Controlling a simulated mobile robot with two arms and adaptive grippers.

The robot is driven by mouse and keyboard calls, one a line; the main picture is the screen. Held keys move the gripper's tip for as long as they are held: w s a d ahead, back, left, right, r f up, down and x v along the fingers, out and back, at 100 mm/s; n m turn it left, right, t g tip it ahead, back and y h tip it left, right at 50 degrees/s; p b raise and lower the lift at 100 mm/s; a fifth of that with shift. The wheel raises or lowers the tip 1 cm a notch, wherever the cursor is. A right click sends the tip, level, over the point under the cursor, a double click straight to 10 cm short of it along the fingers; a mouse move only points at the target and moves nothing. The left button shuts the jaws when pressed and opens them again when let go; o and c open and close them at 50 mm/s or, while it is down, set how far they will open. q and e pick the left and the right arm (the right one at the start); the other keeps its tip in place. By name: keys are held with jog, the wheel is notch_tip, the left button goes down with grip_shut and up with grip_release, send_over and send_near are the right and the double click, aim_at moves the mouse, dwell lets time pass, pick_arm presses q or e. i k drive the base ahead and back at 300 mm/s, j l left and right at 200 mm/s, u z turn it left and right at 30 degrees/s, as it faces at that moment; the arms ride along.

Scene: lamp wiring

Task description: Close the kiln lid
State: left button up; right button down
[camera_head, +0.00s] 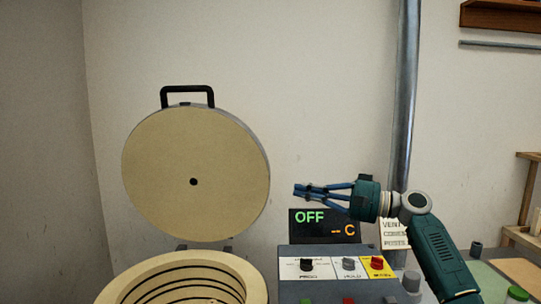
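The kiln lid (196,170) is a thick round cream disc with a small dark hole in its middle. It stands raised, almost upright, behind the kiln. A black handle (187,91) is on its top edge. The round kiln body (118,291) is at the bottom left, its ringed inside open to view. My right gripper (302,190), teal with blue fingers, points left in the air, right of the lid and apart from it. Its fingers lie close together in this view, so I cannot tell whether they are open. Nothing shows between them. My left gripper is out of view.
A control box (285,263) with knobs stands right of the kiln, below my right gripper. Its display (325,226) reads OFF. A vertical metal pipe (407,90) and a small sign (395,232) are behind my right arm. A wooden shelf (500,14) is at the top right.

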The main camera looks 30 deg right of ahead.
aim_at(196, 171)
jog(key=i+l, duration=1.15)
